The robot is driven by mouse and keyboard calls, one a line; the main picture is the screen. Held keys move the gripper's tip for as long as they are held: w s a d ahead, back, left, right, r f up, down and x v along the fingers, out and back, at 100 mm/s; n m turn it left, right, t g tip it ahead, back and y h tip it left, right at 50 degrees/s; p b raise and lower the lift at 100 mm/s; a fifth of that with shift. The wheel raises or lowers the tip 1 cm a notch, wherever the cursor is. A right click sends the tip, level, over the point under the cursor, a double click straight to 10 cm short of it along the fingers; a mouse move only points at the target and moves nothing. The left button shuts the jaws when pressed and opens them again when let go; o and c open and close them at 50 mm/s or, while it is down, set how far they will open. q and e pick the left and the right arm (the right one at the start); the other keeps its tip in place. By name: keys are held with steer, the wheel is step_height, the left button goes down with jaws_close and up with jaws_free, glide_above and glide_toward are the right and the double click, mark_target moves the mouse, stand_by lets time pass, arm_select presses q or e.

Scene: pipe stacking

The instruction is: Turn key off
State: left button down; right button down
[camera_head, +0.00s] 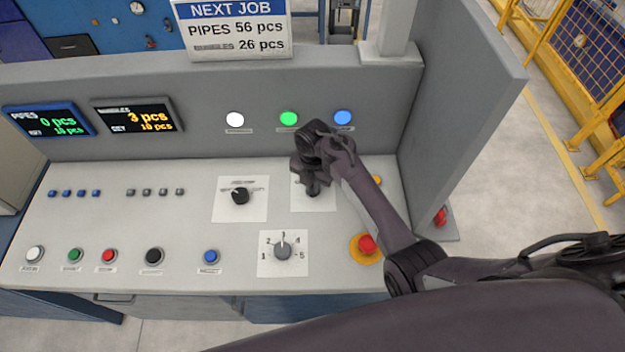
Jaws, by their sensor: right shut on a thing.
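My right gripper (312,183) points down at the white key switch plate (326,203) on the control panel. It is shut on the key, a small dark piece at the plate's middle, mostly hidden by the fingers. I cannot tell the key's turn angle. My right arm comes in from the lower right and covers part of the panel. My left gripper is not in view.
A black selector knob (240,196) sits left of the plate. A numbered dial (282,251) is in front, and a red emergency button (366,244) stands close to my arm. White, green (289,118) and blue lamps are lit behind. A grey side wall (465,110) bounds the right.

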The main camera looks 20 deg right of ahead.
steer(key=n, duration=0.3)
steer(key=shift+n, duration=0.3)
steer(key=n, duration=0.3)
steer(key=shift+n, duration=0.4)
steer(key=shift+d+n, duration=0.1)
steer(key=shift+n, duration=1.4)
